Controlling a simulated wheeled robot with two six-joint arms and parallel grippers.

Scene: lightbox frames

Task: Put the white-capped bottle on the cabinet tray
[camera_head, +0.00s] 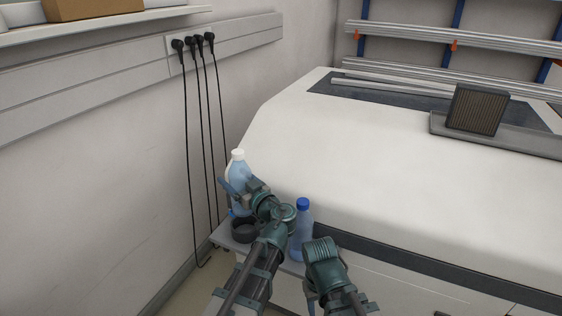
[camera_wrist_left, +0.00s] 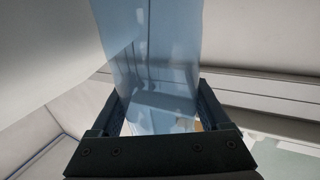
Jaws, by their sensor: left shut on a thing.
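The white-capped bottle (camera_head: 238,160) is translucent light blue and stands roughly upright in the head view, left of the white cabinet's near corner. My left gripper (camera_head: 238,190) is shut around its body; the gripper hides part of the lower bottle. In the left wrist view the bottle's blue body (camera_wrist_left: 150,50) sits between the two fingers (camera_wrist_left: 160,112). The cabinet tray (camera_head: 530,142) is a grey, shallow tray on the cabinet top at the right. My right arm shows at bottom centre, but its fingertips are not visible.
A blue-capped bottle (camera_head: 303,212) stands between my arms. A dark round object (camera_head: 245,232) rests on a small grey stand (camera_head: 224,236). A dark ribbed box (camera_head: 478,110) occupies the tray's left part. Black cables (camera_head: 187,130) hang on the left wall. The white cabinet top (camera_head: 340,150) is broad and clear.

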